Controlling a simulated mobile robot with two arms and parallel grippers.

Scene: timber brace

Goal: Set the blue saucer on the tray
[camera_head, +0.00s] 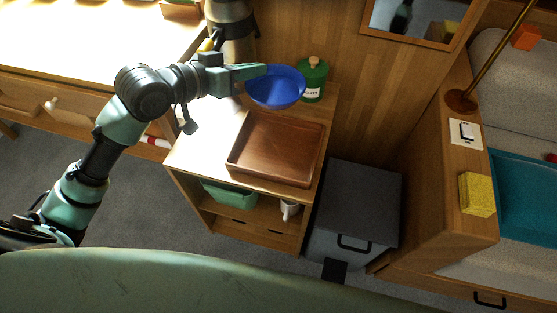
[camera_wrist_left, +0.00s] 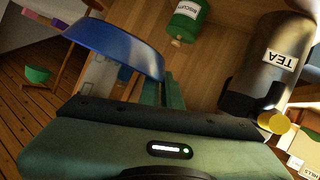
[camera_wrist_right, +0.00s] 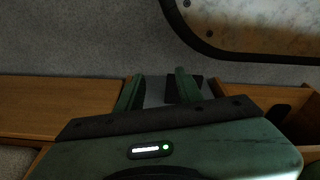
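The blue saucer (camera_head: 275,90) is in the air at the back of the small wooden cabinet, beyond the tray. My left gripper (camera_head: 262,71) is shut on its rim. In the left wrist view the saucer (camera_wrist_left: 112,44) reaches out to the left from the close-set fingers (camera_wrist_left: 160,92) and looks tilted. The tray (camera_head: 277,150) is a brown, square, shallow-walled tray, empty, on the cabinet top. My right gripper (camera_wrist_right: 158,90) shows only in its own wrist view, fingers apart with nothing between them.
A green canister (camera_head: 313,80) stands right beside the saucer at the back. A dark tea canister (camera_wrist_left: 265,70) stands near my left gripper. A grey bin (camera_head: 355,205) is right of the cabinet. The cabinet top left of the tray (camera_head: 205,150) is clear.

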